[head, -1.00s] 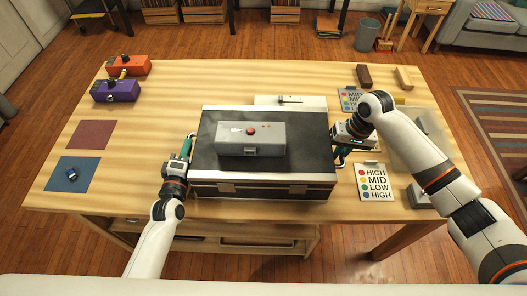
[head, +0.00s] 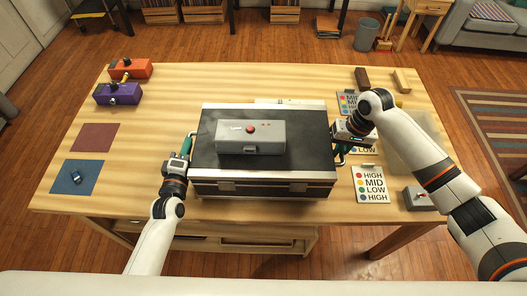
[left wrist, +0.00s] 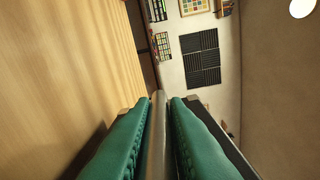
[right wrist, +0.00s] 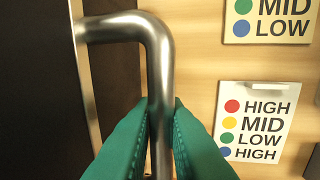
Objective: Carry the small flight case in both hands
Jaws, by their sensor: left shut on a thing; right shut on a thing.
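The flight case (head: 210,170) is black with silver edges and looks level. It appears raised a little off the table, though its underside is hidden. My left gripper (head: 188,146) is shut on the left side handle; in the left wrist view that metal handle (left wrist: 156,135) runs between the green fingers. My right gripper (head: 341,150) is shut on the right side handle (right wrist: 158,55), whose bent metal bar stands between the green fingers in the right wrist view.
The wooden table (head: 135,165) lies below. An orange box (head: 130,68), a purple box (head: 118,94), a red mat (head: 96,137) and a blue mat (head: 68,182) are at left. A label board (head: 370,184) and a grey box (head: 418,198) are at right. A pale object behind the case is mostly hidden.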

